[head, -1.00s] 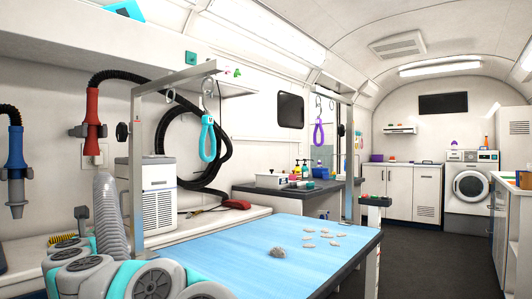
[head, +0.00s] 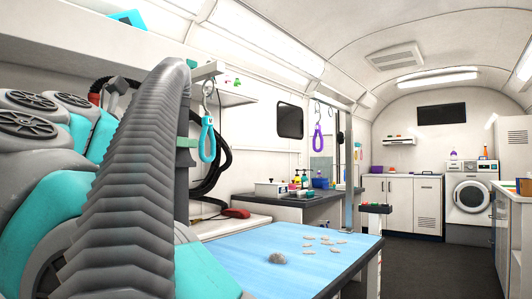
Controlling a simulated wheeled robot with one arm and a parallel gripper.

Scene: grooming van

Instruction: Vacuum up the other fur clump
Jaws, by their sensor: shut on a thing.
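A grey, fuzzy fur clump (head: 277,258) lies on the blue top of the grooming table (head: 240,238), near the middle of its visible part. Several small pale pieces (head: 325,243) lie on the same top, behind and to the right of the clump. My arm fills the left side of the head view, with a thick grey ribbed sleeve in front. My gripper cannot be made out; it is hidden behind my arm or out of the picture. A little of a red nozzle (head: 94,98) with a black hose shows behind my arm. Nothing touches the clump.
A cyan loop (head: 207,140) hangs above the table's far left side. A red-handled tool (head: 235,213) lies on the white bench behind. A dark counter (head: 290,199) with bottles stands beyond. The dark floor (head: 410,260) to the right is open.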

